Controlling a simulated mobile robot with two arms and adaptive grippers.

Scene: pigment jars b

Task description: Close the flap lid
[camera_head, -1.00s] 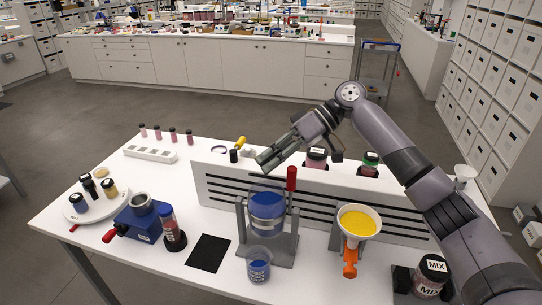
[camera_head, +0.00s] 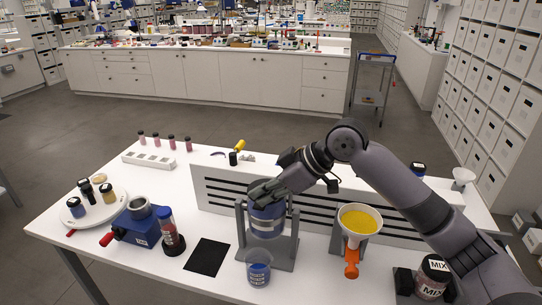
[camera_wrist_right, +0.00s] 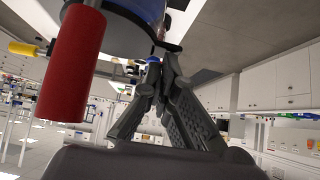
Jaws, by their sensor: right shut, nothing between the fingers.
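A drum with blue contents (camera_head: 266,221) sits in a grey stand (camera_head: 288,246) in the middle of the table. My right gripper (camera_head: 262,193) is shut and empty at the drum's top, over its upper edge. I cannot tell whether it touches the drum or a lid. In the wrist view, the shut fingers (camera_wrist_right: 157,72) are just below the drum's blue and clear body (camera_wrist_right: 140,12). The red handle (camera_wrist_right: 72,66) stands left of them; it is hidden in the head view. The flap lid itself cannot be made out clearly. My left gripper is not in view.
A beaker of blue powder (camera_head: 258,270) stands in front of the stand. A funnel of yellow powder (camera_head: 359,221) is to the right. A white slotted panel (camera_head: 215,187) runs behind. A blue device (camera_head: 138,226) and black mat (camera_head: 207,257) are left.

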